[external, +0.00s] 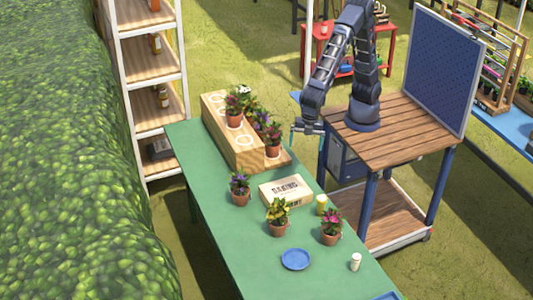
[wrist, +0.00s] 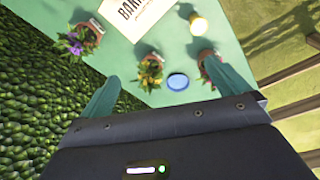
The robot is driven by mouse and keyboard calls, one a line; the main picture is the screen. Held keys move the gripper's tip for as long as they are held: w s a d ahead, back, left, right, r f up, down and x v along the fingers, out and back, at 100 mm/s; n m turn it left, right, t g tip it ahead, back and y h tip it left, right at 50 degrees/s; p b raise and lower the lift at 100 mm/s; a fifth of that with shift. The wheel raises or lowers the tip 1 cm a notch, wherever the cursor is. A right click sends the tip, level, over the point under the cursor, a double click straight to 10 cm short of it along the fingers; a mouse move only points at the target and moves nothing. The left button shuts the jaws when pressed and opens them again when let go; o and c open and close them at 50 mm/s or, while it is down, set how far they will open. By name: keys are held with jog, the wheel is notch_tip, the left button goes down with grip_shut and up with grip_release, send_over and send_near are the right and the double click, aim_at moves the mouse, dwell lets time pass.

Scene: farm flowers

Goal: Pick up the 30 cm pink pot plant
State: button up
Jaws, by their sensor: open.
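A potted plant with pink flowers (external: 332,222) stands upright in a terracotta pot on the green table, right of the yellow-flowered plant. In the wrist view the pink plant (wrist: 206,56) shows at the right, partly hidden behind my right finger. My gripper (external: 306,130) is open and empty, above the table's right edge beside the stepped wooden stand, well apart from the pink plant. In the wrist view my two teal fingers (wrist: 165,78) are spread apart with nothing held between them.
The green table (external: 215,240) also holds a yellow-flowered plant (external: 278,214), a purple-flowered plant (external: 240,186), a seed box (external: 286,190), a yellow cup (external: 321,204), a blue plate (external: 296,259) and a white bottle (external: 355,261). The stepped wooden stand (external: 222,138) holds several plants. A hedge borders the left.

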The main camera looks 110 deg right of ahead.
jog(key=a+f+n, duration=0.2)
jog(key=a+f, duration=0.7)
jog(key=a, duration=0.2)
jog(key=n+g, duration=0.1)
jog(key=n, duration=0.2)
send_over(331, 233)
jog(key=d, duration=0.1)
notch_tip(331, 233, down, 13)
jog(key=f, duration=0.5)
jog(key=shift+s, duration=0.25)
jog(key=shift+w+a+f, duration=0.15)
jog(key=shift+a+f, duration=0.05)
jog(key=shift+f, duration=1.15)
jog(key=shift+w+a+f, duration=0.1)
jog(key=shift+a+f, duration=0.05)
jog(key=shift+f, duration=1.2)
jog(key=c, duration=1.3)
